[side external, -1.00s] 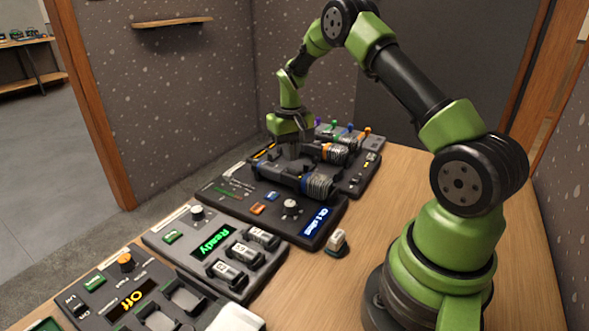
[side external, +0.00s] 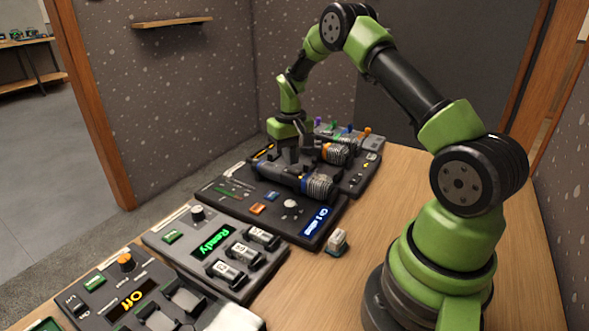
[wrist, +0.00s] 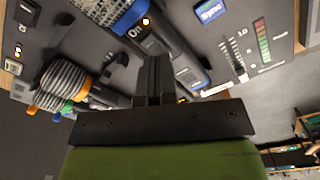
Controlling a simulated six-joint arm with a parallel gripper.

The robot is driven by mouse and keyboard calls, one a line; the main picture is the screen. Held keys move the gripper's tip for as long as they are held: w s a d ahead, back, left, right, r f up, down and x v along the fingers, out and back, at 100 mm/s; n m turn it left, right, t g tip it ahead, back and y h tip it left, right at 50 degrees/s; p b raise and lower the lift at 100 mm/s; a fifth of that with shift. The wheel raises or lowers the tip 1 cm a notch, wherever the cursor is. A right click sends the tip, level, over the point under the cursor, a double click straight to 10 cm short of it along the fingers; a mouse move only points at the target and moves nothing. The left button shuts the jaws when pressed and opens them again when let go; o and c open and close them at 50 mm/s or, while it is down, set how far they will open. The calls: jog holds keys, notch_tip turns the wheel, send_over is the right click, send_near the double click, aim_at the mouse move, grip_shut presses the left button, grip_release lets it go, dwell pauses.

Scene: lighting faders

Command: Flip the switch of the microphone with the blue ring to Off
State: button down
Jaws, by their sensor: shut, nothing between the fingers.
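The microphone with the blue ring lies on the dark panel, its ring (side external: 303,186) next to a silver mesh head (side external: 320,187). The switch itself is not clearly visible and may be behind my fingers.
A microphone with an orange ring (side external: 326,152) lies just behind; its mesh head (wrist: 65,82) shows at left in the wrist view. A fader (wrist: 238,68) and a blue "Sync" button (wrist: 209,11) are to the right. A panel reading "Ready" (side external: 213,243) is nearer the camera.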

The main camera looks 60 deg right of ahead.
jog(key=shift+f, duration=0.7)
dwell(0.3)
jog(key=shift+r, duration=3.5)
